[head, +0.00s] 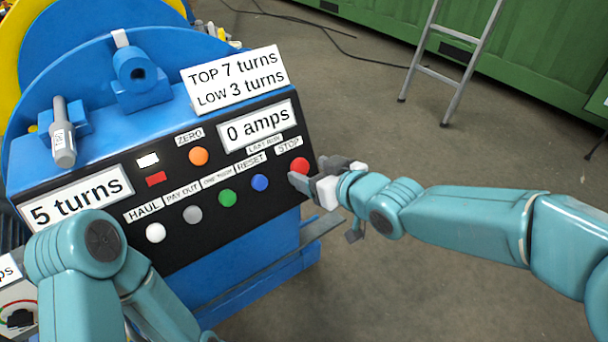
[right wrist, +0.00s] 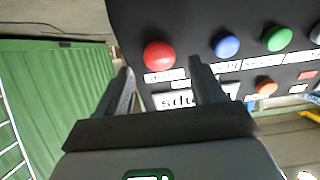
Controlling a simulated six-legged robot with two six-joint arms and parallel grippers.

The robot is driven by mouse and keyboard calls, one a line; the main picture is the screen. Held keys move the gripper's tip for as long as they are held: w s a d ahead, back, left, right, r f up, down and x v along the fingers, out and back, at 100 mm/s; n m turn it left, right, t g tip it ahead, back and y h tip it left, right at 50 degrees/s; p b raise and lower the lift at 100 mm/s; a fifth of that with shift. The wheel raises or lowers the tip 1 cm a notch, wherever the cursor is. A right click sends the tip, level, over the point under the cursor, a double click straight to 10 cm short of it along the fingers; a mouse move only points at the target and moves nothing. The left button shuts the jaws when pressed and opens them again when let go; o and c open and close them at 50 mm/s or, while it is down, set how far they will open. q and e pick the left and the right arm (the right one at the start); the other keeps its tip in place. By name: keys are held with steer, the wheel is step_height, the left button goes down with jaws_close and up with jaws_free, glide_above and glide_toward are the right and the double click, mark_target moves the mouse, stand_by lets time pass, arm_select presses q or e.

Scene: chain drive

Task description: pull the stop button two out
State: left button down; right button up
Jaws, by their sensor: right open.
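The red stop button (head: 299,165) sits at the right end of the black panel's lower button row, under a label reading STOP. It also shows in the right wrist view (right wrist: 159,56), beyond and between my fingertips. My right gripper (head: 309,171) is open at the panel's right edge, close to the red button. Its two fingers point toward the panel, one on each side of the button as the wrist sees it, with nothing held. I cannot tell whether the fingers touch it. My left arm shows at the lower left, but its gripper does not.
Blue (head: 260,183), green (head: 227,198), grey (head: 193,214) and white (head: 155,233) buttons continue the row leftward. An orange button (head: 198,156) sits above. Signs top the blue housing.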

mark_target(302, 167)
steer(key=shift+b+x, duration=0.3)
steer(key=shift+x, duration=1.6)
jaws_close()
steer(key=shift+s+d+r+p, duration=0.2)
steer(key=shift+r+p, duration=0.05)
steer(key=shift+p, duration=0.05)
steer(key=shift+s+d, duration=0.15)
steer(key=shift+s, duration=0.05)
jaws_free()
